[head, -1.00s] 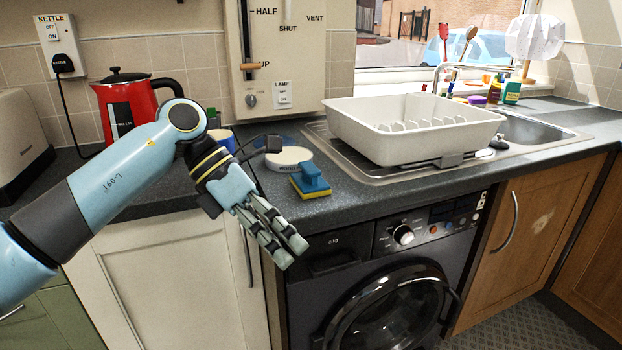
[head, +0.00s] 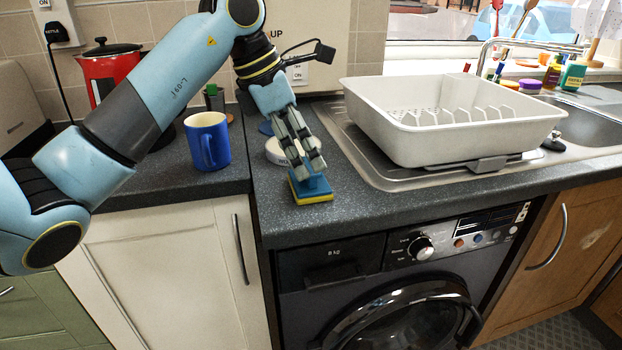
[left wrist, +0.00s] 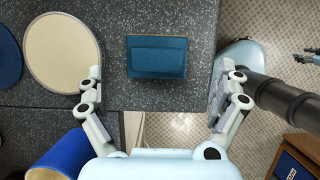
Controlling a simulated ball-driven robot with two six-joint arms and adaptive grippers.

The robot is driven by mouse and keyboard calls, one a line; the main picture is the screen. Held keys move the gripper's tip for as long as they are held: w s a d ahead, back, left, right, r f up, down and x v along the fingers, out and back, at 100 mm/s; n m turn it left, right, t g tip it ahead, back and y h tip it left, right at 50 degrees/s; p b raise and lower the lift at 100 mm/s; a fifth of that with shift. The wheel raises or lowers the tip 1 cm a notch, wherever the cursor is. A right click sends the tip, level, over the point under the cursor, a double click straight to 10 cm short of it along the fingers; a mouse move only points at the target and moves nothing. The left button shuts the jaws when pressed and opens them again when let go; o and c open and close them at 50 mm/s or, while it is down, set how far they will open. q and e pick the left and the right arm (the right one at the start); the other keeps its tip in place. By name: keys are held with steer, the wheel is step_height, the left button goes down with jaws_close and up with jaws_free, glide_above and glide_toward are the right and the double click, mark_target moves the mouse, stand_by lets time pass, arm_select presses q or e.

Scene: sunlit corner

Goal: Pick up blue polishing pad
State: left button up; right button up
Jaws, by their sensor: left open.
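The blue polishing pad (head: 312,188), a blue block with a handle on a yellow base, lies on the dark counter near its front edge. In the left wrist view the pad (left wrist: 157,57) shows from above, ahead of and between my open fingers. My left gripper (head: 306,168) is open and empty, just above the pad, its fingers pointing down and partly covering the pad's handle in the head view. In the left wrist view a small part that looks like my right gripper (left wrist: 308,55) shows at the right edge, too small to read its jaws.
A round pale-topped disc (head: 280,152) sits just behind the pad. A blue mug (head: 208,142) stands to the left, a red kettle (head: 105,72) behind it. The white dish rack (head: 450,125) stands on the sink drainer to the right. The washing machine (head: 400,270) is below the counter.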

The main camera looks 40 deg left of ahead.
mark_target(308, 165)
arm_select(q)
steer(key=x, duration=0.4)
steer(key=shift+w+a+f, duration=0.1)
steer(key=shift+a+f, duration=0.05)
steer(key=shift+f, duration=0.2)
steer(key=shift+w+f, duration=0.1)
steer(key=shift+f, duration=0.35)
steer(key=shift+c, duration=1.2)
steer(key=c, duration=0.9)
arm_select(e)
steer(key=shift+w+d+r, duration=0.1)
steer(key=shift+w+r, duration=0.05)
steer(key=shift+w, duration=0.5)
steer(key=shift+w+d+r, duration=0.1)
steer(key=shift+w+r, duration=0.05)
steer(key=shift+w, duration=0.45)
